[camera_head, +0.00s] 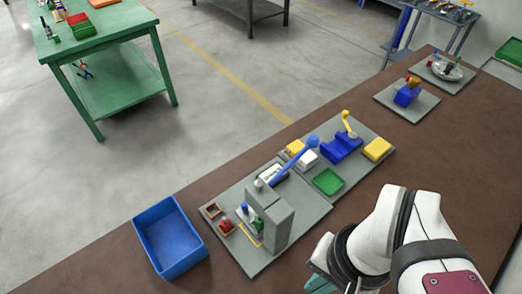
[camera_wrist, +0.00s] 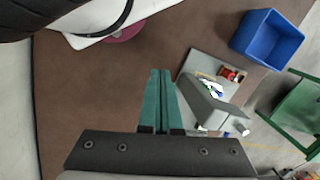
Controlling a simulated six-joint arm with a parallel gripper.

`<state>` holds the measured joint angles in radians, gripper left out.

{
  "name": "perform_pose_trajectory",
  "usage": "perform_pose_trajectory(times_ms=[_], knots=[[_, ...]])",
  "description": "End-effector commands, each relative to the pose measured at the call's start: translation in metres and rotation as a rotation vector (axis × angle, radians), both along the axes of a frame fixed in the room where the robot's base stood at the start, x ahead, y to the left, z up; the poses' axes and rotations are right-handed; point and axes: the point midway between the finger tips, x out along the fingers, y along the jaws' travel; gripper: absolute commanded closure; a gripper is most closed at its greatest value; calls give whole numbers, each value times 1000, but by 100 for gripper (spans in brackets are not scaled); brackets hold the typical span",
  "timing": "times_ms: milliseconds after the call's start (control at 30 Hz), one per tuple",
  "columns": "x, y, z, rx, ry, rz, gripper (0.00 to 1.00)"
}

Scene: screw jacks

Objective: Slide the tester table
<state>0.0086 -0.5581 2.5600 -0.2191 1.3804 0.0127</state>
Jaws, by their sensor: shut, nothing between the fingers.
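The tester station is a grey base plate (camera_head: 312,211) on the brown bench, with a tall grey block (camera_head: 279,220) and a long blue ball-ended lever (camera_head: 290,164). Beside the block are small blue, green and red parts (camera_head: 227,225) and a yellow outline; which one is the sliding tester table I cannot tell. In the wrist view the grey block (camera_wrist: 210,108) hides part of the station. My gripper (camera_wrist: 160,72) has its green fingers together, empty, over bare bench and apart from the station. In the head view its fingertips (camera_head: 320,284) show at the bottom, right of the station.
A blue bin (camera_head: 168,238) stands left of the station. A second plate adjoins it, holding a blue fixture (camera_head: 341,149), a green tray (camera_head: 328,181) and a yellow block (camera_head: 377,149). Further fixtures (camera_head: 407,92) stand at the far right. Bare bench lies between my gripper and the station.

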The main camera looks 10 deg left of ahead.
Motion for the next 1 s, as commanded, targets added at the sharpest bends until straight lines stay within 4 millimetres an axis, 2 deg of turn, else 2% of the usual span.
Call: perform_pose_trajectory(times_ms=[233,300,367,467,500,533,600,700,833,1000], knots=[[0,0,0,0,0,0,100],[3,0,2,0,3,-1,87],[17,3,11,3,19,-2,77],[73,15,34,8,82,-13,59],[103,24,41,10,117,-23,51],[128,33,43,11,143,-29,48],[180,55,39,7,202,-48,48],[237,88,15,-2,272,-73,48],[272,115,-20,5,318,-52,48],[284,126,-48,26,327,8,48]])
